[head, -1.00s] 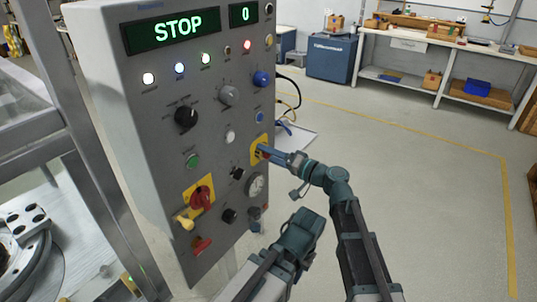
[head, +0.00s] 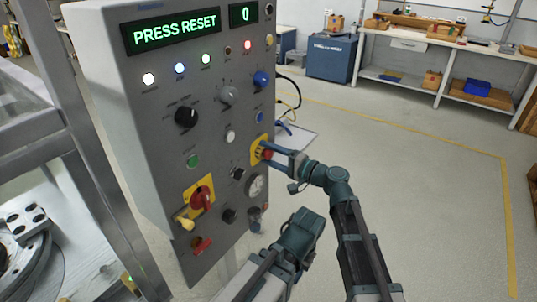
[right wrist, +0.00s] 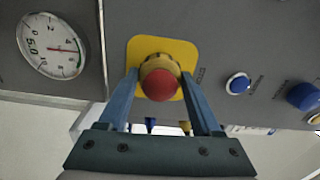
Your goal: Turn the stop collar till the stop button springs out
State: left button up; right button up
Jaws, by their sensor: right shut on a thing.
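The stop button (right wrist: 160,85) is a red dome that stands out from its yellow stop collar (right wrist: 157,62) on a yellow square plate (right wrist: 136,50) in the right wrist view. In the head view the red button (head: 267,153) is at the right edge of the grey panel. My right gripper (right wrist: 160,76) is shut on the collar, one blue finger on each side of it. The contact with the collar is partly hidden behind the button. The panel's display (head: 174,31) reads PRESS RESET. My left gripper is not in view.
A round gauge (head: 256,186) sits just below the stop plate, and a small blue button (head: 259,117) just above. A red rotary switch (head: 201,198) is lower left on the panel. Open floor lies to the right, with a workbench (head: 440,45) at the back.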

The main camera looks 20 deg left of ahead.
jog(key=o, duration=1.4)
jog(key=v, duration=1.4)
